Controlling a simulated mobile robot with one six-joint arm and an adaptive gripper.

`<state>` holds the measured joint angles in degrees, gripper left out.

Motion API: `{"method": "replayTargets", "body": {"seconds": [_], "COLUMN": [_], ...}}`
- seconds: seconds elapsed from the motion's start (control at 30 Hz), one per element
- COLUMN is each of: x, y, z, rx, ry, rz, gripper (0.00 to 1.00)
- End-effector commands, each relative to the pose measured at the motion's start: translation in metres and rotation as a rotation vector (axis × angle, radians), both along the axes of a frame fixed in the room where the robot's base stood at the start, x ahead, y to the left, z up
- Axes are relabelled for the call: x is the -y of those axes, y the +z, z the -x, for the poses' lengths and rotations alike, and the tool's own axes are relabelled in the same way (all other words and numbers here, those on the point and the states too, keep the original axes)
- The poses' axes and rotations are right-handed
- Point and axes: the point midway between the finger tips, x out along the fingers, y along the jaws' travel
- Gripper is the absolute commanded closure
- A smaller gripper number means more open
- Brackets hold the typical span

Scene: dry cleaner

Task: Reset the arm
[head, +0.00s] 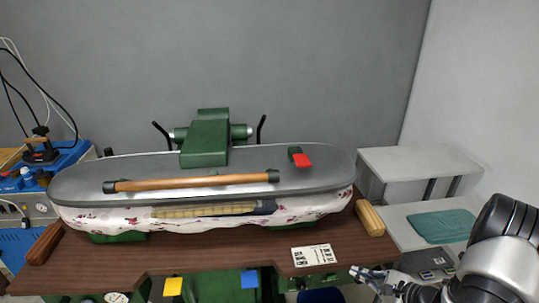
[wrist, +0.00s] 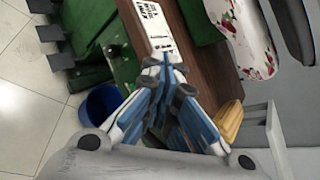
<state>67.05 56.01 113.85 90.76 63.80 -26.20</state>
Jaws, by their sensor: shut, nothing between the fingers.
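My gripper (head: 368,272) is at the lower right of the head view, by the front right edge of the brown table. Its fingers are together with nothing between them. In the wrist view my gripper (wrist: 160,62) points toward a white card with black print (wrist: 157,28). The same card (head: 314,255) lies on the brown table (head: 215,262) in the head view, left of my gripper. My gripper is apart from the card.
A grey pressing machine (head: 90,180) with a wooden handle (head: 190,182) stands on the table over flowered cloth (head: 120,218). A wooden block (head: 369,217) sits at the table's right end. White shelves (head: 420,160) with a teal folded cloth (head: 441,226) stand right. A blue bin (wrist: 103,106) is below.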

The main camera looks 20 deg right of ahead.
Motion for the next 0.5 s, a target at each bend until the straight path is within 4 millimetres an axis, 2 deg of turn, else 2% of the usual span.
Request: {"method": "replayTargets", "body": {"seconds": [0.03, 0.1, 0.2, 0.37, 0.5], "x": [-0.027, -0.064, -0.119, -0.198, -0.254], "y": [0.030, 0.062, 0.104, 0.156, 0.191], "z": [-0.015, -0.025, -0.029, -0.013, 0.019], "rx": [0.002, -0.007, -0.023, -0.052, -0.076], "ry": [0.116, 0.268, 0.477, 0.790, 1.037], "rz": [0.049, 0.108, 0.202, 0.381, 0.568], "gripper": [1.00, 1.00, 1.00, 1.00, 1.00]}}
